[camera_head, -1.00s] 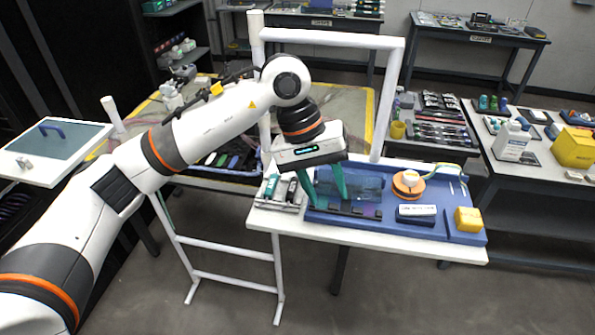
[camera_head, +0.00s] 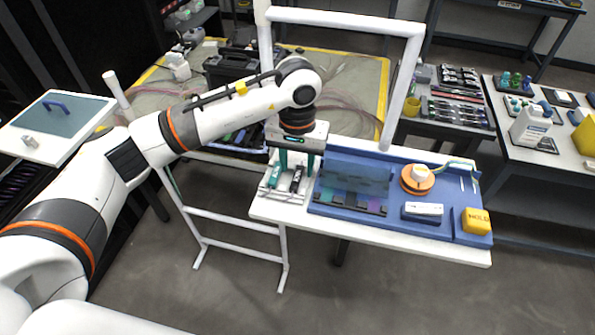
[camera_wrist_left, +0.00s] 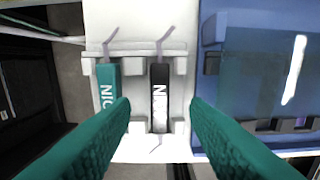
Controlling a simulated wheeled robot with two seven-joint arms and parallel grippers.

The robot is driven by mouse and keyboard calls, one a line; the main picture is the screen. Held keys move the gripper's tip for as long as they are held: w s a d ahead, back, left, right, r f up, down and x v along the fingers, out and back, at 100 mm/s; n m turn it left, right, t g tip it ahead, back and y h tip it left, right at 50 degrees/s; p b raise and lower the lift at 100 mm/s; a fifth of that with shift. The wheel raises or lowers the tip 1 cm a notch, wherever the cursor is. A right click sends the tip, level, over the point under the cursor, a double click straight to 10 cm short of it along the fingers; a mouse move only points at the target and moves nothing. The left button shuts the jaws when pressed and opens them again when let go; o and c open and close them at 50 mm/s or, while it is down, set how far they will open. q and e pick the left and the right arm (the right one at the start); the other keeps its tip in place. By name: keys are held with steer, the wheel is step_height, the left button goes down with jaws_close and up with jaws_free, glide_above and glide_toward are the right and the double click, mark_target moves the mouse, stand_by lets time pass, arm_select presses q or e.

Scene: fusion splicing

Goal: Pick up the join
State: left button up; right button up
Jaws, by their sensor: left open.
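No object is labelled as the join, and I cannot tell for sure which thing it is. A white holder (camera_wrist_left: 137,147) at the left end of the white table bears a teal piece (camera_wrist_left: 108,84) and a black piece (camera_wrist_left: 160,97), side by side, both with white lettering. The teal piece (camera_head: 276,177) and the black piece (camera_head: 297,179) also show in the head view. My left gripper (camera_head: 296,168) is open above this holder. In the left wrist view its teal fingers (camera_wrist_left: 159,108) stand apart on either side, with the black piece between them. My right gripper is not in view.
A blue tray (camera_head: 335,210) lies right of the holder, with a clear bluish panel (camera_head: 355,178), an orange round piece (camera_head: 417,180), a labelled block (camera_head: 422,210) and a yellow block (camera_head: 475,221). A white frame post (camera_head: 402,95) rises behind the table.

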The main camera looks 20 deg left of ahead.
mark_target(297, 176)
arm_select(q)
step_height(297, 176, down, 2)
steer(key=shift+s+f+p, duration=0.1)
steer(key=shift+p, duration=0.3)
steer(key=shift+f, duration=0.4)
jaws_close()
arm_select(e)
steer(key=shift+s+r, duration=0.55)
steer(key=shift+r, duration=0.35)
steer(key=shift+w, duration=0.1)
